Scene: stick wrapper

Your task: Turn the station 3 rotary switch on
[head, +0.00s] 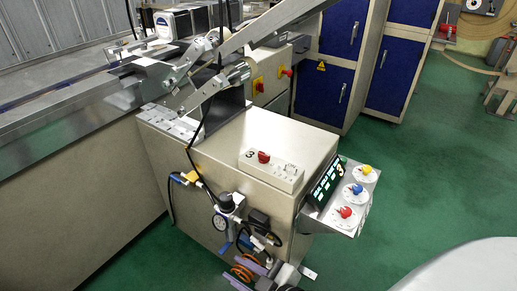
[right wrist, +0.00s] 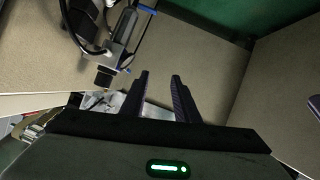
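A pale control box marked "3" (head: 278,178) lies on top of the beige cabinet, with a red knob (head: 264,157) and a small white switch part at its right. The red knob's setting is too small to read. My right gripper (head: 248,273) is at the bottom of the head view, low in front of the cabinet and well below the box. In the right wrist view its two dark fingers (right wrist: 160,76) are apart with nothing between them. The marked box does not show clearly in that view. My left gripper is not in view.
A side panel carries red (head: 346,212), blue (head: 357,190) and yellow (head: 366,169) knobs beside a dark display (head: 327,183). A gauge (head: 220,222) with hoses and fittings sticks out from the cabinet front, close to my right gripper. Green floor (head: 430,180) is clear at right.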

